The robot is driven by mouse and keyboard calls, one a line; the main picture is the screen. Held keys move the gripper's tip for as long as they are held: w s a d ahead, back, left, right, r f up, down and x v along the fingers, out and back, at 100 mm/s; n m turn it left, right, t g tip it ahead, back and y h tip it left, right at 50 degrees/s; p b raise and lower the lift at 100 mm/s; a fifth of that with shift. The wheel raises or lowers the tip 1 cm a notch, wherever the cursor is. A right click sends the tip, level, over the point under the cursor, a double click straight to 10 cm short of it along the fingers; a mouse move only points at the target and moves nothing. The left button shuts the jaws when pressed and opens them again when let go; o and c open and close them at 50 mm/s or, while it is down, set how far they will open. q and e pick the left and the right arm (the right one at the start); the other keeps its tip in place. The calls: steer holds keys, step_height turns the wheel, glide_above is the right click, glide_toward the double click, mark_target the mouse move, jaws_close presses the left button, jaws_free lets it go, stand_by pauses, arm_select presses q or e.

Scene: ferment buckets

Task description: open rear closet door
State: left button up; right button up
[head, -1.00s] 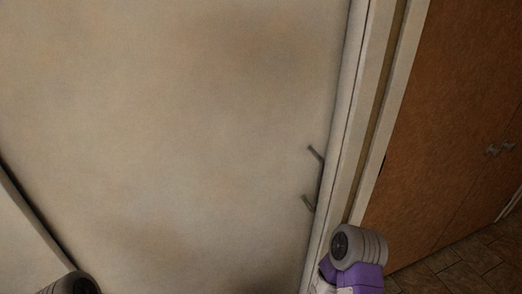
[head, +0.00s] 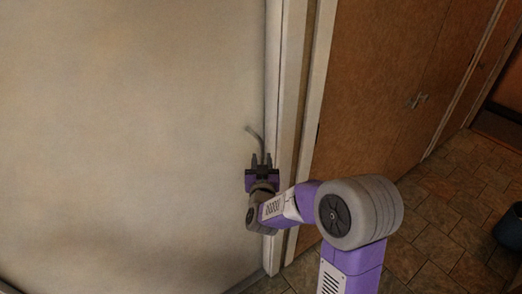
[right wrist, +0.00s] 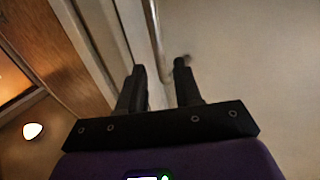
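The closet door (head: 130,130) is a pale, flat panel that fills the left of the head view; it looks closed against its white frame (head: 286,110). Its dark bar handle (head: 255,134) is near the right edge, with its lower part hidden behind my right gripper. My right gripper (head: 261,160) is at the handle with its fingers apart. In the right wrist view the metal handle bar (right wrist: 153,45) runs between and beyond the two open fingertips (right wrist: 160,68); I cannot tell whether they touch it. My left gripper is out of view.
Brown wooden doors (head: 385,80) with small handles (head: 417,101) stand to the right of the frame. A tiled floor (head: 450,200) lies open at the lower right, with a dark bucket (head: 510,230) at the right edge.

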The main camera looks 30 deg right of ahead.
mark_target(261, 152)
steer(key=x, duration=0.5)
steer(key=shift+f, duration=0.1)
jaws_close()
